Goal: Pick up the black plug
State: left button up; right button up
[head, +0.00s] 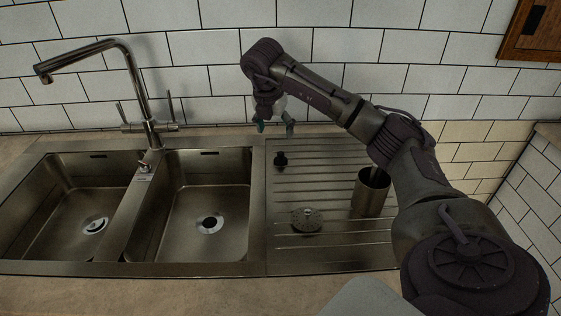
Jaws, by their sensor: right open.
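A small black object that looks like the black plug (280,160) sits on the ribbed steel drainboard (335,160), near its back left corner. My right gripper (275,127) is open and empty, with its fingers pointing down. In the head view it appears just above and behind the plug, apart from it. The exact height of the gripper over the board is hard to tell. My left gripper is not in view.
A round, flat metallic piece (307,220) lies on the drainboard. A steel cup (370,193) with something upright in it stands to the right, beside my right arm. Two sink basins (208,210) and a tall tap (133,80) are on the left. A tiled wall (330,50) closes the back.

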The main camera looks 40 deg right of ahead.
aim_at(281, 153)
jog(key=x, duration=0.5)
jog(key=shift+d+f, duration=0.15)
jog(key=shift+f, duration=0.1)
jog(key=x, duration=0.1)
jog(key=p+x, duration=0.1)
jog(key=x, duration=0.2)
jog(key=shift+s+f, duration=0.3)
jog(key=shift+f, duration=0.1)
jog(key=shift+w+d+f, duration=0.1)
jog(key=shift+f, duration=0.3)
jog(key=shift+c, duration=0.2)
jog(key=c, duration=1.1)
jog(key=shift+r, duration=0.1)
